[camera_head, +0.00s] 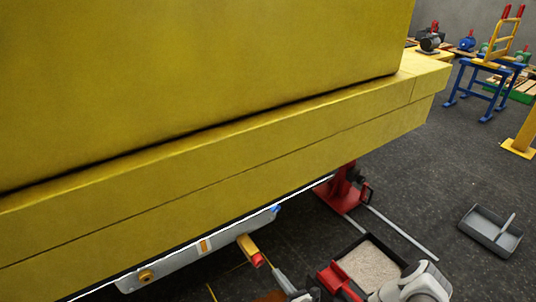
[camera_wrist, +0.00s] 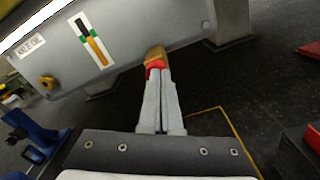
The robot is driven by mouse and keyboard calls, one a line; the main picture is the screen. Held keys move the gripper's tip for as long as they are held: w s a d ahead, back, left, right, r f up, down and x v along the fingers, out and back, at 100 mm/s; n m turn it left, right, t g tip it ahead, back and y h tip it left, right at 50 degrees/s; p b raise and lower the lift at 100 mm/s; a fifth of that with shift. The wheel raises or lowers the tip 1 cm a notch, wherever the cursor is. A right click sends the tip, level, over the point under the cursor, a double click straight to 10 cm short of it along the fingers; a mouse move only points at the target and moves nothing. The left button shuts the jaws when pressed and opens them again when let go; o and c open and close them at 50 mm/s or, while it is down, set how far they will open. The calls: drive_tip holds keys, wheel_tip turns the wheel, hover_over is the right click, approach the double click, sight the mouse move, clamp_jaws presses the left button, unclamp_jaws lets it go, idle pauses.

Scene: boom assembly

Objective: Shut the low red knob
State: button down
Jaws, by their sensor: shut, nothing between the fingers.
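The low red knob (camera_head: 257,260) is the red end of a short yellow-brass fitting (camera_head: 246,245) under the grey tank (camera_head: 190,265), which hangs below the yellow beam. In the wrist view the red knob (camera_wrist: 154,65) is right at my fingertips and partly hidden by them. My gripper (camera_wrist: 158,74) is shut, its two pale fingers together with nothing between them. The fingertips overlap the knob in the picture; I cannot tell whether they touch it. In the head view my gripper (camera_head: 279,274) shows just right of and below the knob.
The big yellow boom (camera_head: 180,85) fills the upper left. The tank carries a label (camera_wrist: 32,43), a gauge strip (camera_wrist: 92,40) and a brass cap (camera_wrist: 47,83). A red stand (camera_head: 345,188) is behind. A grey tray (camera_head: 490,231) lies on open floor at right.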

drive_tip(key=b+x, duration=0.2)
drive_tip(key=x, duration=0.5)
idle(0.3)
drive_tip(key=shift+s+a+f, duration=0.1)
drive_tip(key=shift+a+f, duration=0.05)
drive_tip(key=shift+f, duration=0.15)
idle(0.6)
drive_tip(key=shift+s+a+p, duration=0.25)
drive_tip(key=shift+p, duration=0.15)
idle(0.7)
drive_tip(key=shift+r, duration=0.1)
drive_tip(key=p+v, duration=0.1)
drive_tip(key=v, duration=0.3)
drive_tip(key=p+v, duration=0.1)
drive_tip(key=v, duration=0.1)
drive_tip(key=shift+w+d+r+p, duration=0.25)
drive_tip(key=shift+r+p, duration=0.05)
drive_tip(key=shift+r, duration=0.05)
